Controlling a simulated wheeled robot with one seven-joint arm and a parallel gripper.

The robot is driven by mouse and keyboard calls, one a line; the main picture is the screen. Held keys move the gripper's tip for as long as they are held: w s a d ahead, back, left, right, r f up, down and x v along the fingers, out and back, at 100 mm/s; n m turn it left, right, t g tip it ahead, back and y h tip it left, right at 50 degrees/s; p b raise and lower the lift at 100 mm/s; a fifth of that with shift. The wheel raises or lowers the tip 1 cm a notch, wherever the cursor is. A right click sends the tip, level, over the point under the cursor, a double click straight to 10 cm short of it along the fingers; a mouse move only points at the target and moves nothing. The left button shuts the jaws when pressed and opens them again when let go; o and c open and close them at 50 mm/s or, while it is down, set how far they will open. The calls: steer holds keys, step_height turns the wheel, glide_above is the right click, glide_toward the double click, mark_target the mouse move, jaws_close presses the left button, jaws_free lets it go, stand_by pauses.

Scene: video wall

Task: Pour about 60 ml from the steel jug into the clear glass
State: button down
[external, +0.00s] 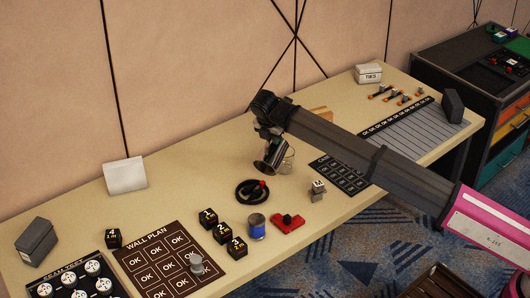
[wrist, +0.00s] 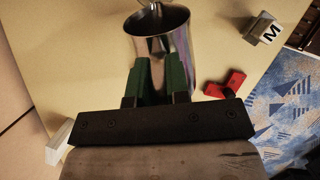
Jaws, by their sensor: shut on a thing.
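The steel jug (external: 266,163) is held above the table near its middle and looks tilted in the external view. In the wrist view the jug (wrist: 163,32) shows its dark open mouth at the top centre; its contents cannot be made out. My gripper (external: 270,135) is shut on the jug, with its green-padded fingers (wrist: 160,78) against the jug's side. I cannot tell whether jug and glass touch, or see any liquid.
A black ring with a red part (external: 252,191), a blue can (external: 257,228), a red angled piece (external: 288,223) and a small M block (external: 318,189) stand nearby towards the front. Several black numbered blocks (external: 222,232) and the wall plan board (external: 168,262) lie left. A white card (external: 125,176) stands at the back.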

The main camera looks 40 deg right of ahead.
mark_target(267, 146)
steer(key=shift+w+d+r+g+y+p, duration=0.15)
steer(key=shift+w+d+y+p, duration=0.1)
steer(key=shift+d+p, duration=0.25)
steer(key=shift+w+d+r+g+y+p, duration=0.15)
steer(key=shift+d+y+p, duration=0.15)
steer(key=shift+p, duration=0.3)
stand_by(1.5)
steer(key=shift+s+a+f+h, duration=0.15)
steer(key=shift+s+a+h, duration=0.15)
steer(key=shift+a, duration=0.15)
steer(key=shift+s+a+f+h, duration=0.15)
steer(key=shift+a+h, duration=0.1)
steer(key=shift+a, duration=0.2)
steer(key=shift+s+a+f+t+h+b, duration=0.25)
steer(key=shift+a+f+t+h, duration=0.4)
steer(key=shift+h, duration=0.3)
steer(key=shift+s+a+f+t+h+b, duration=0.1)
steer(key=shift+s+a+f+t+h, duration=0.1)
steer(key=shift+a+f+t+h, duration=0.5)
steer(key=shift+d+g+h, duration=0.1)
steer(key=shift+g+h, duration=0.15)
steer(key=shift+h, duration=0.1)
